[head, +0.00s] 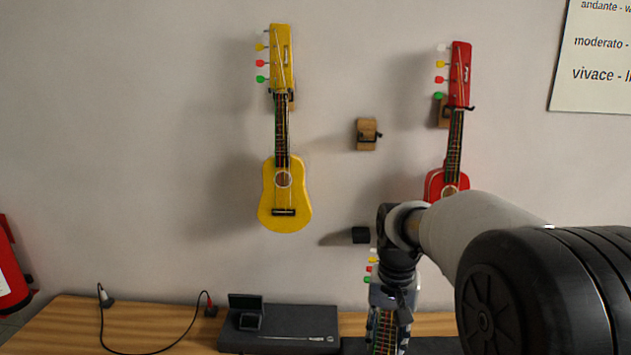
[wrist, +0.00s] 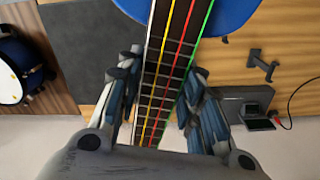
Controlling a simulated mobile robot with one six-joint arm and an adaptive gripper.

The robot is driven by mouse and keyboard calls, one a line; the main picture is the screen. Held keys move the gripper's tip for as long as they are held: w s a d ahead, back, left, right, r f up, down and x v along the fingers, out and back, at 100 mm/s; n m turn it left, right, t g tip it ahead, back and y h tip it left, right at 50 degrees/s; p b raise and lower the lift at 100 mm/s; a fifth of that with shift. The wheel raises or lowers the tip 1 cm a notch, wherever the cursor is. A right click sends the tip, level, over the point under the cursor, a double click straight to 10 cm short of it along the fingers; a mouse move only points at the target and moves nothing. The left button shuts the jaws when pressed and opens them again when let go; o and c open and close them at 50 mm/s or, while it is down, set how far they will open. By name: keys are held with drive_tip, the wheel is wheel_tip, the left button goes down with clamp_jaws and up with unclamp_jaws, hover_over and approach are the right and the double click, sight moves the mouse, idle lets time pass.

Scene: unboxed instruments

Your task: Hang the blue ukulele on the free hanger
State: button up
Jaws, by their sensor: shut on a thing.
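My gripper (head: 388,303) is shut on the neck of the blue ukulele (head: 384,330), low in front of the wall in the head view. In the wrist view, the fingers of my gripper (wrist: 164,75) lie on both sides of the dark fretboard, and the ukulele's blue body (wrist: 232,14) shows at the top edge. In the head view its coloured pegs show beside my arm; its body is out of frame and my wrist hides part of the head.
A yellow ukulele (head: 285,195) hangs left of the free hanger, a red ukulele (head: 460,75) right of it. The wooden table (head: 65,325) bears a dark case (head: 310,318) and a cable. A drum (wrist: 14,68) shows in the wrist view.

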wheel_tip(320, 180, up, 10)
drive_tip(key=p, duration=0.8)
drive_tip(key=shift+f, duration=0.4)
